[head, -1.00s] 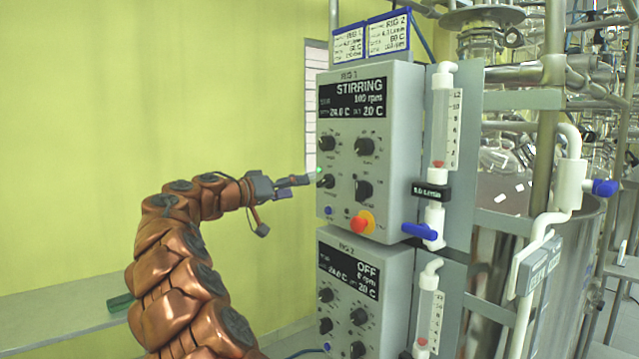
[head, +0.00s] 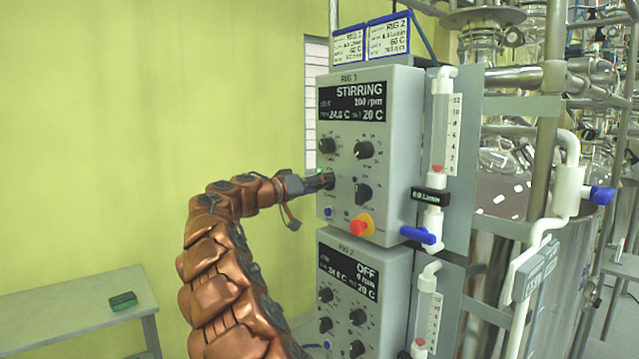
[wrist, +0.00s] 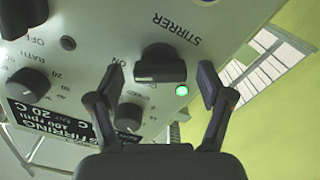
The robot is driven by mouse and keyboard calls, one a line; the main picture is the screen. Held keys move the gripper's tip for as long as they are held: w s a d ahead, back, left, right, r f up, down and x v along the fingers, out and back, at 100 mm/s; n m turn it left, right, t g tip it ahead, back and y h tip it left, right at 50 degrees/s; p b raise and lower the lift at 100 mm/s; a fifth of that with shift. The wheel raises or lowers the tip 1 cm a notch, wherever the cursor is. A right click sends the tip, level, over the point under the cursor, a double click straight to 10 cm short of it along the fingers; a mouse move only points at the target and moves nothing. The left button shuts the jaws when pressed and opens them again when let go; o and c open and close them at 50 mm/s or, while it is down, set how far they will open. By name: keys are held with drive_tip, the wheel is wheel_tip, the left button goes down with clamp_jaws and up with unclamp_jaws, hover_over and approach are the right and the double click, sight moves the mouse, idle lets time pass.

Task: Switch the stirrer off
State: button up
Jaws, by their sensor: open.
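The RIG 1 control box (head: 403,130) is upright, and its display (head: 352,102) reads STIRRING, 100 rpm. The stirrer knob (wrist: 160,66) is a black rotary knob in the wrist view, beside the STIRRER label, with a lit green lamp (wrist: 182,91) near it. My gripper (wrist: 157,88) is open, its two fingers on either side of the knob with gaps, not clearly touching it. In the head view my gripper (head: 328,181) is at the panel's lower left knob and hides most of it.
The RIG 2 box (head: 352,262) below reads OFF. A red emergency button (head: 359,227) and a flow meter with a blue valve handle (head: 418,235) are close right. A bench (head: 70,310) with a green block (head: 123,301) stands left; the wall side is free.

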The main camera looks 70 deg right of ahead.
drive_tip(key=shift+c, duration=0.2)
drive_tip(key=c, duration=1.1)
drive_tip(key=shift+w+n, duration=0.1)
drive_tip(key=shift+n, duration=0.3)
drive_tip(key=shift+f+n+p, duration=0.15)
drive_tip(key=shift+n+p, duration=1.95)
drive_tip(key=shift+n, duration=3.4)
